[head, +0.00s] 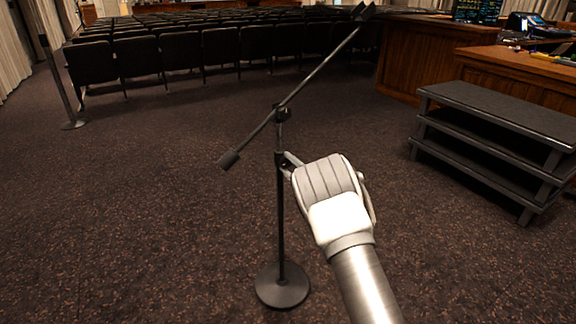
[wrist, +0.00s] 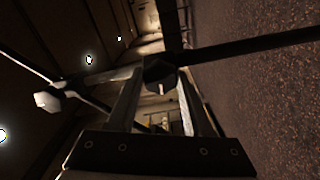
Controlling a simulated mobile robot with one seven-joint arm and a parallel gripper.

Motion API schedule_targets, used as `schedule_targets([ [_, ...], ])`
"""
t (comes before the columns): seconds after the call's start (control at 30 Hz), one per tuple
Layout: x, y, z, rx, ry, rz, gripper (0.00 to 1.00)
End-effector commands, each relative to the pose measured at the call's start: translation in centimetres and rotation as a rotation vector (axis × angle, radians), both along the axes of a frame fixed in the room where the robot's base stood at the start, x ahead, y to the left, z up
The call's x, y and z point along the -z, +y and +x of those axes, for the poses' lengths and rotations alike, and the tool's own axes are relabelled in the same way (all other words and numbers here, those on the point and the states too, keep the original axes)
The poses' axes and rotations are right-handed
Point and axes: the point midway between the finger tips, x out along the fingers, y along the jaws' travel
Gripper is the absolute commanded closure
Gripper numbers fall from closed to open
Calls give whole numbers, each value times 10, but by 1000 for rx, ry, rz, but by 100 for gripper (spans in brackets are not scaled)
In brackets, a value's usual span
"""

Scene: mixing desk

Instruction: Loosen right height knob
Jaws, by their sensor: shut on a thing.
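A black microphone stand (head: 281,215) with a round base stands upright on the carpet in the head view. Its boom (head: 320,68) slants up to the right, with a dark counterweight (head: 229,160) at the low end. My gripper (head: 288,160) reaches in from the lower right to the pole below the boom joint. In the wrist view, the dark height knob (wrist: 160,71) sits between the tips of my two fingers (wrist: 159,84), which are shut on it. In the head view the knob is too small and covered to make out.
Rows of dark chairs (head: 180,50) stand behind. A black stepped platform (head: 495,115) and wooden desks (head: 430,50) stand at the right. Another stand (head: 72,124) is at the far left. The carpet around the stand's base is clear.

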Motion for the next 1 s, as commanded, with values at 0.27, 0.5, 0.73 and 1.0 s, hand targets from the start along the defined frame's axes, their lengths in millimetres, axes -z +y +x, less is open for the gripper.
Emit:
schedule_targets([
  [0.27, 1, -1, 0, 1, -45, -69, 100],
  [0.5, 1, -1, 0, 1, -54, -81, 100],
  [0.73, 1, -1, 0, 1, -53, -81, 100],
  [1.0, 1, 0, 0, 1, -53, -80, 19],
])
